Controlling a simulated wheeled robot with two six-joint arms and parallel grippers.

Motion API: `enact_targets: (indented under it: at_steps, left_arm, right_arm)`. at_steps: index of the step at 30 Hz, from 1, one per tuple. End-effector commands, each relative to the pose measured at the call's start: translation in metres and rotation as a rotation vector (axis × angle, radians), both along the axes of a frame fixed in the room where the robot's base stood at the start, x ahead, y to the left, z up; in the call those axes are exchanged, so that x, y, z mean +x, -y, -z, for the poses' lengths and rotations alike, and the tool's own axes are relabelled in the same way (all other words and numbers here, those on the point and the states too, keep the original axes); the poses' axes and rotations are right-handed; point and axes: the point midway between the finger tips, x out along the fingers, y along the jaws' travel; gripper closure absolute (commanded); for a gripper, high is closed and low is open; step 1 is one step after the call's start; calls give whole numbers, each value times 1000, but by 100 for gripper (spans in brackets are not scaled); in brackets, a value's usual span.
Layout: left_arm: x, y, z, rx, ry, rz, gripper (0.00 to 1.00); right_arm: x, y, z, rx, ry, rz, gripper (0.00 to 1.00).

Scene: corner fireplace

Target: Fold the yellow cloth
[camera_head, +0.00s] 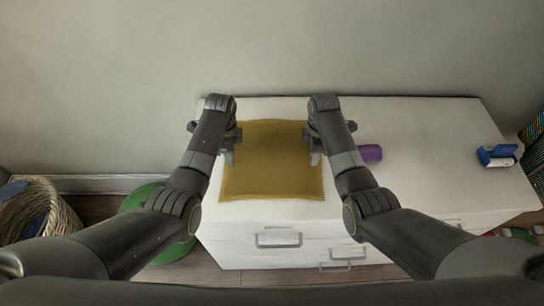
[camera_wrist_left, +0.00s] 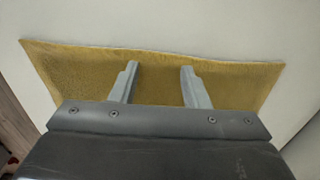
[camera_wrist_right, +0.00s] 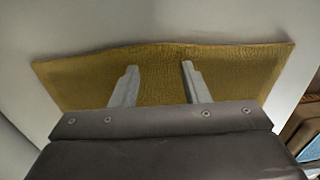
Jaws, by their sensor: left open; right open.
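The yellow cloth (camera_head: 270,165) lies flat and spread out on the white cabinet top, with its front edge near the cabinet's front. My left gripper (camera_head: 229,157) is open over the cloth's left side. My right gripper (camera_head: 315,157) is open over its right side. In the left wrist view the open fingers (camera_wrist_left: 160,80) are above the cloth (camera_wrist_left: 155,70), with nothing between them. In the right wrist view the fingers (camera_wrist_right: 158,75) are also apart above the cloth (camera_wrist_right: 220,75). My arms hide parts of the cloth's side edges.
The white cabinet (camera_head: 430,135) has free room at the right. A purple object (camera_head: 371,153) lies just right of my right arm. A blue and white object (camera_head: 497,155) is at the far right. A wicker basket (camera_head: 55,215) and a green round object (camera_head: 165,250) stand at the left.

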Motion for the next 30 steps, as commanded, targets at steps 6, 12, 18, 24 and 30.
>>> enact_targets:
  at_steps: [6,12,18,24,30]
  left_arm:
    - [0,0,2,0,0,0,58]
    - [0,0,2,0,-1,0,68]
    - [0,0,2,0,-1,0,81]
    - [0,0,2,0,-1,0,94]
    - [0,0,2,1,-1,0,100]
  right_arm:
    - [0,0,2,0,0,0,58]
    - [0,0,3,0,-1,0,68]
    - [-1,0,4,0,-2,0,81]
    - [-1,0,4,-1,-2,0,94]
    - [-1,0,4,-1,-3,1,100]
